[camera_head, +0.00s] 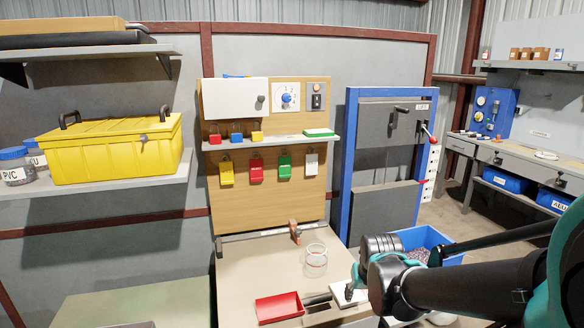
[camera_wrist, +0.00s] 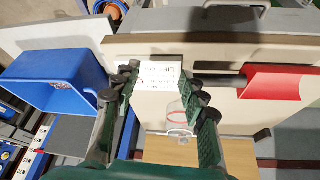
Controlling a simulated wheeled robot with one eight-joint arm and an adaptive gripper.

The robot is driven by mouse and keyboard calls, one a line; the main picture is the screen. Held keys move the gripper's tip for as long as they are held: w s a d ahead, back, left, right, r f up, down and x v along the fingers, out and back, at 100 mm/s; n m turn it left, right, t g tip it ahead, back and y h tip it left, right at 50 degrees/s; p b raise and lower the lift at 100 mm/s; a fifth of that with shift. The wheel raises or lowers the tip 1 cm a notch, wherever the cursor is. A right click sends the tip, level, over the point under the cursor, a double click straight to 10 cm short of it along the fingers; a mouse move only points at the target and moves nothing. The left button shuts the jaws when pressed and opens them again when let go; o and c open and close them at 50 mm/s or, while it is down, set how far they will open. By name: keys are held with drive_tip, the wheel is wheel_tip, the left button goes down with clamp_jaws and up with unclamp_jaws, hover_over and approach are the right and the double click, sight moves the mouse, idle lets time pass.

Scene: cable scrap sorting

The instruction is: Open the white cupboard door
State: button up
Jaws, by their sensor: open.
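The white cupboard door (camera_head: 235,99) is at the upper left of the wooden board in the head view. It looks shut, with a dark round knob (camera_head: 261,99) near its right edge. My gripper (camera_head: 353,284) is low over the bench at the right, well below and to the right of the door, partly hidden by my arm. In the wrist view my gripper (camera_wrist: 160,95) is open, its two green fingers apart with nothing gripped. A white label plate (camera_wrist: 160,75) shows beyond and between the fingers. The door is not in the wrist view.
A blue-framed panel (camera_head: 351,150) is to the right. A blue bin (camera_wrist: 55,80) is left in the wrist view.

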drive_tip(key=s+f, duration=0.2)
wheel_tip(320, 180, up, 58)
drive_tip(key=n+t+y, duration=0.3)
drive_tip(key=t+y, duration=0.1)
drive_tip(key=t, duration=0.4)
hover_over(261, 97)
drive_tip(key=s+d, duration=0.2)
drive_tip(key=s, duration=0.6)
drive_tip(key=s+d, duration=0.3)
drive_tip(key=s, duration=0.5)
drive_tip(key=x, duration=1.7)
drive_tip(key=shift+w+a, duration=0.1)
drive_tip(key=shift+w, duration=0.25)
drive_tip(key=shift+r, duration=0.1)
clamp_jaws()
